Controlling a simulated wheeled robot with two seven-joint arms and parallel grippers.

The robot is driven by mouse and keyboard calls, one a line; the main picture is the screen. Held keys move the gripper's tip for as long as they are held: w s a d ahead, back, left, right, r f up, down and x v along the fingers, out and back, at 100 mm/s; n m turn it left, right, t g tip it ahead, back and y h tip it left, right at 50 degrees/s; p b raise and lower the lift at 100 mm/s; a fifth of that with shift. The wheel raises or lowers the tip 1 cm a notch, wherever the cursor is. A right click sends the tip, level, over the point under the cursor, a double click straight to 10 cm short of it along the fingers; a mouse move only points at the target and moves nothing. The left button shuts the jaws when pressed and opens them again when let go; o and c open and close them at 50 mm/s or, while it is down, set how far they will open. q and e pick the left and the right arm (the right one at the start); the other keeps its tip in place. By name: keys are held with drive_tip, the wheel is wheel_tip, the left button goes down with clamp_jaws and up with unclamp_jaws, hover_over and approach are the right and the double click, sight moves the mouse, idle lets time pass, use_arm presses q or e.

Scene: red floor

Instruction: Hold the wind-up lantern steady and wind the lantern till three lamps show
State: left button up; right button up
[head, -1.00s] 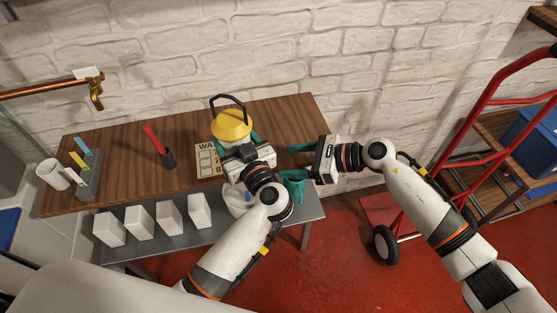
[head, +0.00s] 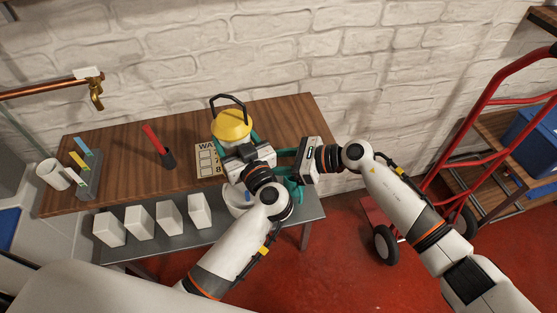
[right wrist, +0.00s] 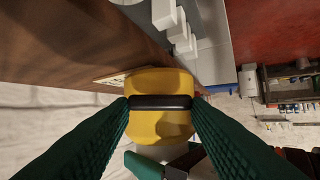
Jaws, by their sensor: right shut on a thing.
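The wind-up lantern (head: 232,126), with a yellow cap and black carrying loop, stands upright on the wooden table by the back edge. My left gripper (head: 234,140) has its teal fingers on either side of the lantern's body, which its palm mostly hides. My right gripper (head: 283,160) reaches in from the right at the lantern's side. In the right wrist view its fingers are shut on a black bar (right wrist: 160,102), seemingly the crank grip, in front of the yellow lantern part (right wrist: 158,82). I see no lit lamps.
A printed card (head: 207,162) lies left of the lantern. A dark holder with a red stick (head: 154,139) and a rack of coloured pieces (head: 88,175) stand further left. Several white blocks (head: 140,222) line the grey front shelf.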

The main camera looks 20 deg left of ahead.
drive_tip(key=shift+w, duration=0.1)
drive_tip(key=shift+w+f+m+g+y, duration=0.3)
drive_tip(key=shift+m+g, duration=0.65)
drive_tip(key=shift+m, duration=0.85)
drive_tip(key=shift+w+f+m+g+y, duration=0.15)
drive_tip(key=shift+w+m+g+y, duration=0.15)
drive_tip(key=shift+m+g, duration=1.1)
drive_tip(key=shift+w+f+m+g+y, duration=0.25)
drive_tip(key=shift+m+g+y, duration=0.25)
drive_tip(key=shift+m, duration=1.7)
drive_tip(key=shift+d, duration=0.1)
drive_tip(key=o, duration=1)
drive_tip(key=shift+s+r, duration=0.1)
